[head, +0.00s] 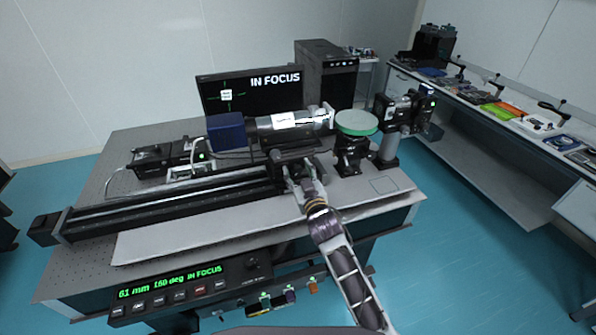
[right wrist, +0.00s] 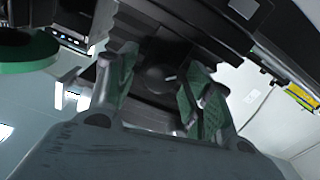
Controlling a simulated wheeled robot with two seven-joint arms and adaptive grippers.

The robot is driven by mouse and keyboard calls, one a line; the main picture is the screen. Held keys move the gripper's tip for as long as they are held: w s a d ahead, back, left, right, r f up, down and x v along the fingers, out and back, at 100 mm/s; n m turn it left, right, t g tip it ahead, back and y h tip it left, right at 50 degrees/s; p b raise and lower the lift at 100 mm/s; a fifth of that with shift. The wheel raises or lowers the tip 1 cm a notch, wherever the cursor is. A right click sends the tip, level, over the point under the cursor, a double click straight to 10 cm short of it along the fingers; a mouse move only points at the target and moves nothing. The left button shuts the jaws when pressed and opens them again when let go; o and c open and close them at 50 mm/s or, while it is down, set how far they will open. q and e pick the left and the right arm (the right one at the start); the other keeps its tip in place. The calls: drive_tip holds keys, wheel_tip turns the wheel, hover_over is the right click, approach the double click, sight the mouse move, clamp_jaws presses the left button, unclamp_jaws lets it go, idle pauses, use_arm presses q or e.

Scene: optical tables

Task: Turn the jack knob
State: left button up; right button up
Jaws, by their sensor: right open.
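My right gripper (head: 300,176) reaches in from the front to the dark carriage (head: 294,157) under the lens barrel. In the right wrist view its green-padded fingers (right wrist: 157,98) are apart. A dark round knob with a white mark (right wrist: 156,77) lies between and beyond them. I cannot tell whether either finger touches the knob. In the head view the knob is hidden by the gripper. The control panel (head: 186,284) shows "61 mm 160 deg IN FOCUS", and the monitor (head: 250,92) shows "IN FOCUS". My left gripper is not in view.
A long black rail (head: 165,203) runs left from the carriage. A green-rimmed disc (head: 357,122) on a black mount stands close right of the gripper, with a post-mounted device (head: 389,148) beyond. The pale plate (head: 190,233) in front of the rail is clear.

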drive_tip(key=shift+w+a, duration=0.1)
drive_tip(key=shift+w, duration=0.05)
drive_tip(key=c, duration=1)
drive_tip(key=shift+m+p, duration=0.55)
drive_tip(key=shift+m, duration=0.35)
drive_tip(key=o, duration=1)
